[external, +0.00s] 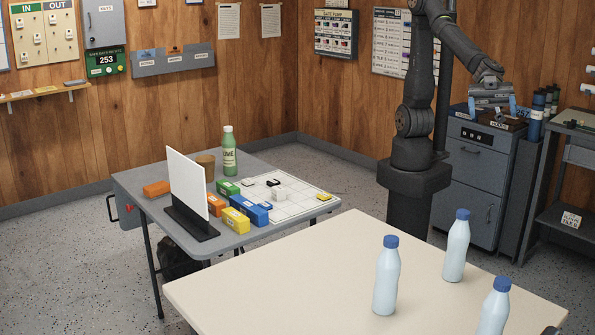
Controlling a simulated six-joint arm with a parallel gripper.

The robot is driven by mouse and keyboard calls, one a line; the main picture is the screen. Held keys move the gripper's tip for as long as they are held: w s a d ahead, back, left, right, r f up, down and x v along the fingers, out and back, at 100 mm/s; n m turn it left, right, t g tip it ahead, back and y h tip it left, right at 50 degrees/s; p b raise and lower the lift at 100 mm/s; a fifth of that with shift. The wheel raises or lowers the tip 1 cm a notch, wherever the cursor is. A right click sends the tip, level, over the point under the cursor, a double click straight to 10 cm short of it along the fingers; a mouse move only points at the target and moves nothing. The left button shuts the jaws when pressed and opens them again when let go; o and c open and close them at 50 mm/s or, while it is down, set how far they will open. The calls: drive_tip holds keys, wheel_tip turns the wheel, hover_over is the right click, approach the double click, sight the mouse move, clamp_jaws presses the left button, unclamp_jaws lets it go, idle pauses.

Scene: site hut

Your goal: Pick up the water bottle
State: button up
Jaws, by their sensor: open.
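Three pale blue water bottles with dark blue caps stand upright on the cream table in the foreground. One water bottle (387,281) is at the left, a second water bottle (456,250) is farther back, and a third water bottle (493,312) is at the front right, its base cut off by the frame. My gripper (492,104) is at the upper right, in front of the grey cabinet and well away from the bottles. It is open, small in view, and appears empty.
The cream table (260,283) is bare on its left side. A grey side table (142,179) holds a green bottle (229,153), a white upright panel (188,181), several coloured boxes and a white gridded board (295,207). A grey drawer cabinet (476,185) stands beside my base.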

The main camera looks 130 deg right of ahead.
drive_tip(key=s+d+f+h, duration=0.3)
drive_tip(key=s+d+f, duration=0.4)
drive_tip(key=s, duration=0.4)
approach(457, 246)
drive_tip(key=x, duration=0.9)
drive_tip(key=shift+d+f, duration=0.15)
drive_tip(key=shift+f, duration=0.1)
drive_tip(key=shift+c, duration=0.3)
drive_tip(key=c, duration=1.3)
drive_tip(key=shift+c, duration=0.3)
drive_tip(key=shift+r, duration=0.25)
